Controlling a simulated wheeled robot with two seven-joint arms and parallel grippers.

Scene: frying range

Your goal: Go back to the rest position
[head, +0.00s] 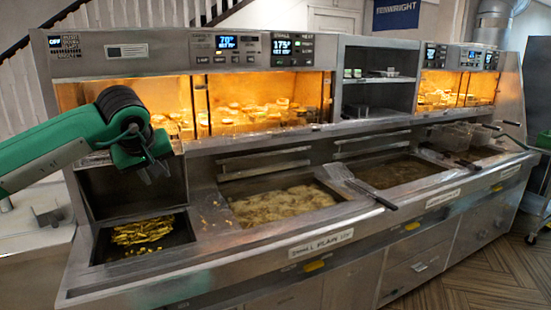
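My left gripper (150,172) hangs at the end of the green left arm, on the left side of the head view. It points down in front of the left lit warming cabinet, above the tray of fries (143,232). Its fingers are small and dark, and I cannot tell whether they are open or shut. I see nothing held in it. My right gripper is not in view.
The frying range (400,222) runs across the view. A bubbling fryer vat (282,203) and a second vat (397,172) lie right of the fries. A basket with a dark handle (372,194) rests between them. Wooden floor (495,275) is clear at front right.

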